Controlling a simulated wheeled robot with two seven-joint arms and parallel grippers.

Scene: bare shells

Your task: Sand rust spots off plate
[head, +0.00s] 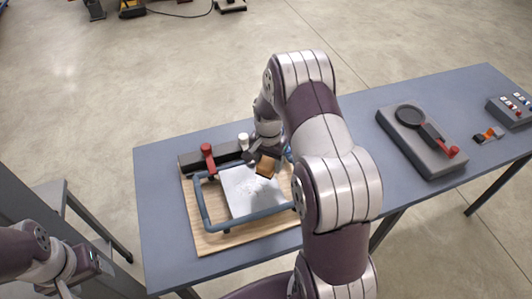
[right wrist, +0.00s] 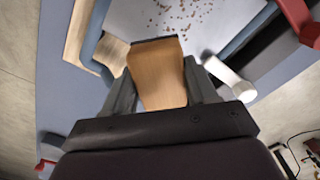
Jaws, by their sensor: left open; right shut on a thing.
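A pale metal plate (head: 240,194) lies on a wooden board (head: 203,240) inside a blue frame (head: 206,213). Several brown rust specks show on the plate (right wrist: 223,20) in the right wrist view. My right gripper (head: 262,160) is shut on a tan sanding block (right wrist: 158,78), also seen in the head view (head: 266,167). The block is over the far right part of the plate; I cannot tell whether it touches. My left gripper (head: 88,262) is off the table at the lower left, open and empty. My right arm hides the right end of the frame and board.
All this stands on a blue-grey table (head: 165,200). A red-knobbed clamp (head: 207,153) and a white knob (head: 243,139) are at the board's back edge. A grey device with a black disc (head: 420,138) stands to the right, with a switch box (head: 510,108) farther right.

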